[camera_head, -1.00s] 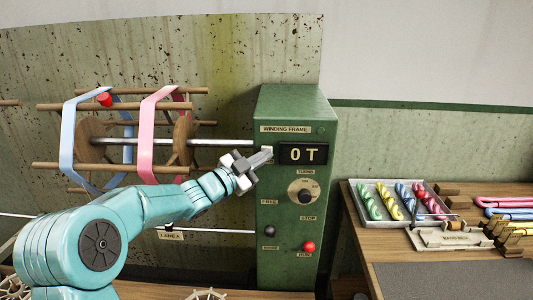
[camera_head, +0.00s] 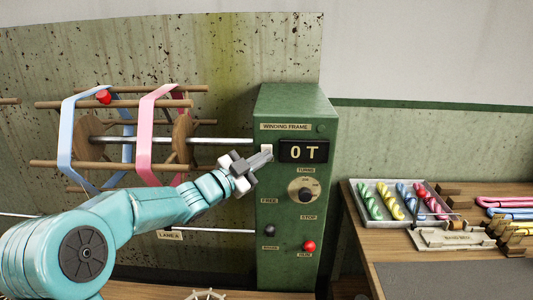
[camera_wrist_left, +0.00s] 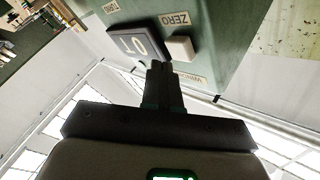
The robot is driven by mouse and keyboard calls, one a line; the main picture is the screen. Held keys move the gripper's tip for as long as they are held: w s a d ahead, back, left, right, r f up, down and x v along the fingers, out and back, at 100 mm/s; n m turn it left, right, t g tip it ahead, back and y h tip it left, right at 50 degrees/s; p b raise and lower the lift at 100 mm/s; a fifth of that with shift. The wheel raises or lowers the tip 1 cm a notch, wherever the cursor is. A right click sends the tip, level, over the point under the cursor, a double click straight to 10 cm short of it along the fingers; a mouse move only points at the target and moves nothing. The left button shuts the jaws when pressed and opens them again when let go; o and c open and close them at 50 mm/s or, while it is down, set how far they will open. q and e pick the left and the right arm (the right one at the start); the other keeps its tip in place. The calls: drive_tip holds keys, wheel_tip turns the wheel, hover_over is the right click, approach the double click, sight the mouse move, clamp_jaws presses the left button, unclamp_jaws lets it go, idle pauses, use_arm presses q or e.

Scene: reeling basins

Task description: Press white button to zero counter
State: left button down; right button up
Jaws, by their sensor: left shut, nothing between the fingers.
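The green winding frame box (camera_head: 283,102) stands in the middle of the head view. Its black counter (camera_head: 304,151) reads "0 T"; it also shows in the left wrist view (camera_wrist_left: 133,47). The white button (camera_head: 267,150) is left of the counter; in the left wrist view the white button (camera_wrist_left: 179,48) sits beside a ZERO label. My left gripper (camera_head: 266,155) is shut and empty, its tips at or just below the button in the head view. In the left wrist view its fingertips (camera_wrist_left: 160,66) appear close to the button; I cannot tell whether they touch. My right gripper is not in view.
A wooden reel with blue and pink bands (camera_head: 148,130) stands left of the box. A dial (camera_head: 303,190), a dark knob (camera_head: 269,230) and a red knob (camera_head: 309,246) are lower on the box. A tray of coloured skeins (camera_head: 377,186) lies on the right bench.

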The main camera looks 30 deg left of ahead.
use_arm(q)
drive_tip(key=shift+s+d+b, duration=0.45)
drive_tip(key=shift+s+b, duration=0.05)
drive_tip(key=shift+s, duration=0.2)
drive_tip(key=shift+s+d+b, duration=0.45)
drive_tip(key=shift+s+b, duration=0.1)
drive_tip(key=shift+s, duration=0.2)
drive_tip(key=shift+s+d+b, duration=0.45)
drive_tip(key=shift+s+b, duration=0.05)
drive_tip(key=shift+s, duration=0.2)
